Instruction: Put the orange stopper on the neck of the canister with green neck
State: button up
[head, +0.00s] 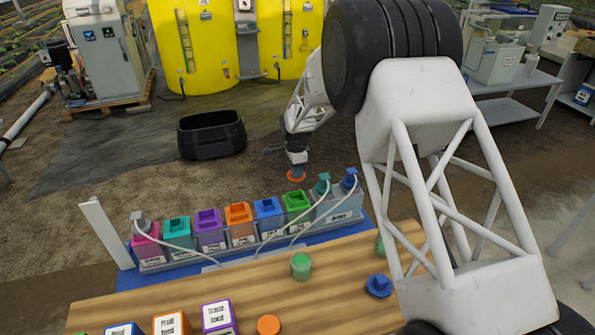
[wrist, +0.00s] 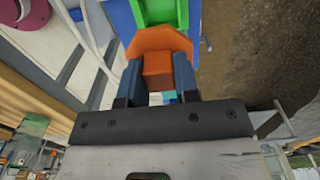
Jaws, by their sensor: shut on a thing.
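My gripper (head: 297,164) is shut on the orange stopper (head: 296,176), which hangs below the fingers. In the wrist view the stopper (wrist: 158,50) sits between the two fingers (wrist: 158,76). The canister with the green neck (head: 298,207) stands upright in the row of canisters, and its neck top looks open. In the head view the stopper appears just above this neck, with a gap between them. In the wrist view part of the green canister top (wrist: 158,10) shows beyond the stopper, which hides the rest of it. I cannot tell how well the two line up.
A blue-necked canister (head: 268,214) stands directly left and a capped canister (head: 325,207) with a hose directly right. Pale hoses (head: 290,230) run in front of the row. Loose stoppers, green (head: 301,266) and blue (head: 378,286), sit on the wooden table (head: 235,290).

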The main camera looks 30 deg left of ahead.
jog(key=shift+f, duration=0.2)
dwell(0.3)
notch_tip(320, 180, down, 9)
jog(key=shift+f, duration=0.2)
dwell(1.1)
jog(key=o, duration=1)
jog(key=shift+c, duration=0.2)
jog(key=shift+r, duration=0.1)
jog(key=shift+r, duration=3.8)
